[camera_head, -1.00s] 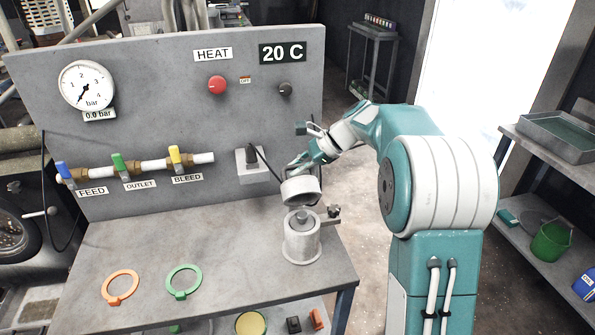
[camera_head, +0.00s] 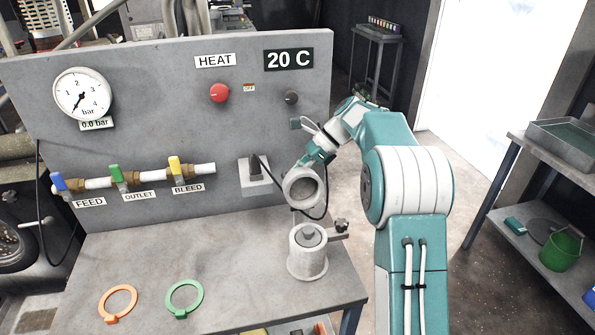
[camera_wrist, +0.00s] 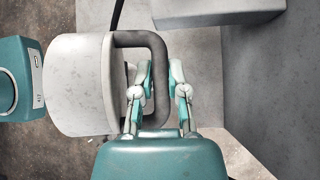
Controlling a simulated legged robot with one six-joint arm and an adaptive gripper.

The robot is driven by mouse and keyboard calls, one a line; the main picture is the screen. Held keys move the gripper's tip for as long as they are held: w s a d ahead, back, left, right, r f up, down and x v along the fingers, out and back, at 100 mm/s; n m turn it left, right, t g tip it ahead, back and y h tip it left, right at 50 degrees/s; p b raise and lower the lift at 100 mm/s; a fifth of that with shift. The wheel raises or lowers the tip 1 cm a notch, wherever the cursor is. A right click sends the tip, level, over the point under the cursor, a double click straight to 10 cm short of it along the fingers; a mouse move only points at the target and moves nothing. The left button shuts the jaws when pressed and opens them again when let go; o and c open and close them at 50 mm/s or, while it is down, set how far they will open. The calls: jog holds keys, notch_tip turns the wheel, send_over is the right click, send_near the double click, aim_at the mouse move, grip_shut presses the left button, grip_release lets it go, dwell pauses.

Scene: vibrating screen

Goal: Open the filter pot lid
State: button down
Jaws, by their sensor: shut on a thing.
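The filter pot (camera_head: 307,258) is a grey cylinder standing upright at the right end of the bench, its top uncovered with a dark knob-like part inside. Its lid (camera_head: 304,186) is a grey round cap, held tilted above the pot with its hollow underside facing the head camera. In the wrist view the lid (camera_wrist: 82,85) shows side-on with a dark loop handle (camera_wrist: 158,75). My gripper (camera_wrist: 160,82) is shut on the handle, one finger inside the loop and one outside. In the head view my gripper (camera_head: 318,160) is behind the lid and partly hidden.
A clamp-like bracket (camera_head: 341,227) sticks out at the pot's right side. The upright panel (camera_head: 130,140) stands behind, with a black plug (camera_head: 256,166) and cable near the lid. Orange (camera_head: 118,303) and green (camera_head: 184,297) rings lie on the bench, with clear bench around them.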

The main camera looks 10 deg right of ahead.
jog(key=shift+w+f, duration=0.1)
jog(key=shift+f, duration=0.05)
dwell(0.4)
jog(key=c, duration=0.9)
grip_release()
jog(key=shift+w+f, duration=0.1)
jog(key=v, duration=1.2)
jog(key=shift+w, duration=0.1)
